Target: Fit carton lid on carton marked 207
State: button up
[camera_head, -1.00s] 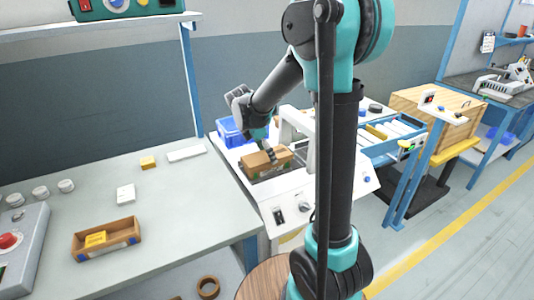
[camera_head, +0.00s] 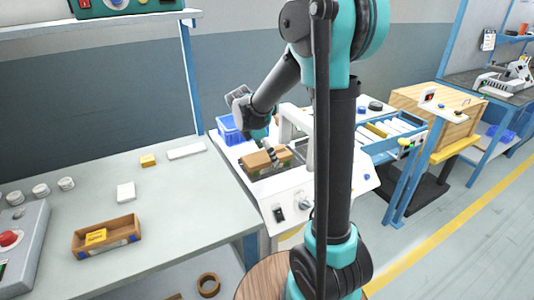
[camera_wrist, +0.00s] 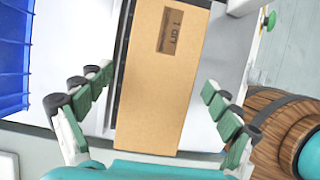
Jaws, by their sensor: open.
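A brown cardboard piece (camera_wrist: 158,90) with a dark label that seems to read "LID" fills the middle of the wrist view. My gripper (camera_wrist: 158,80) is open, with one finger on each side of it and visible gaps between. In the head view my gripper (camera_head: 270,148) points down at a small brown carton-like box (camera_head: 258,163) on the white machine's bed. I cannot tell there whether this is a lid alone or a lid on a carton. No mark 207 can be read in either view.
A blue bin (camera_head: 229,130) stands behind the brown box. The white machine frame (camera_head: 293,121) rises close on its right. On the left bench (camera_head: 190,190) are an open brown tray (camera_head: 118,232) with a yellow block, a white block (camera_head: 126,193) and several small pieces.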

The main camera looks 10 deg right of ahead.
jog(key=shift+r, duration=0.1)
jog(key=shift+r, duration=0.3)
jog(key=v, duration=1.2)
jog(key=s+d+f+m+t+y, duration=0.1)
jog(key=s+d+f+m, duration=0.1)
jog(key=s+f+m, duration=0.3)
jog(key=s+d+f+m+t+y, duration=0.1)
jog(key=s+d+f+m+y, duration=0.1)
jog(key=s+f+m, duration=0.4)
jog(key=s+d+f+m+y, duration=0.1)
jog(key=s+d+f+m, duration=0.3)
jog(key=s+m, duration=0.5)
jog(key=shift+d+f+m+t, duration=0.1)
jog(key=shift+f+m+t, duration=0.1)
jog(key=shift+f, duration=0.35)
jog(key=shift+d+f+m+t, duration=0.15)
jog(key=shift+f+m+t, duration=0.05)
jog(key=shift+f, duration=0.35)
jog(key=shift+s+f+m, duration=0.25)
jog(key=shift+s+m, duration=0.05)
jog(key=shift+m, duration=0.1)
